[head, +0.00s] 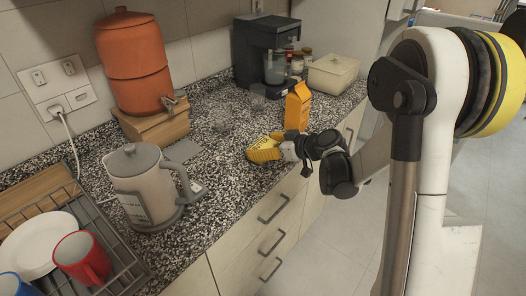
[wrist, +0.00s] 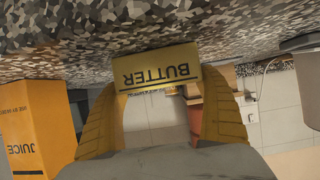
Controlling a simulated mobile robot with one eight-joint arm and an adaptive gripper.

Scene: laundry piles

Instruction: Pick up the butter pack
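The butter pack (wrist: 158,70) is a yellow box with dark lettering, which reads upside down in the wrist view. It lies at the speckled counter, straight ahead of my gripper (wrist: 160,85). The yellow ribbed fingers stand wide apart, one at each end of the pack, with no clear gap visible at either end. I cannot tell whether they press on it. In the head view my gripper (head: 264,150) is low over the counter near its front edge, and the pack is hard to separate from the yellow fingers there.
An orange juice carton (head: 298,106) stands close behind my gripper, and at left in the wrist view (wrist: 37,130). A coffee machine (head: 265,55), lidded container (head: 332,74), kettle (head: 148,190), orange dispenser (head: 134,60) and dish rack (head: 118,248) also occupy the counter.

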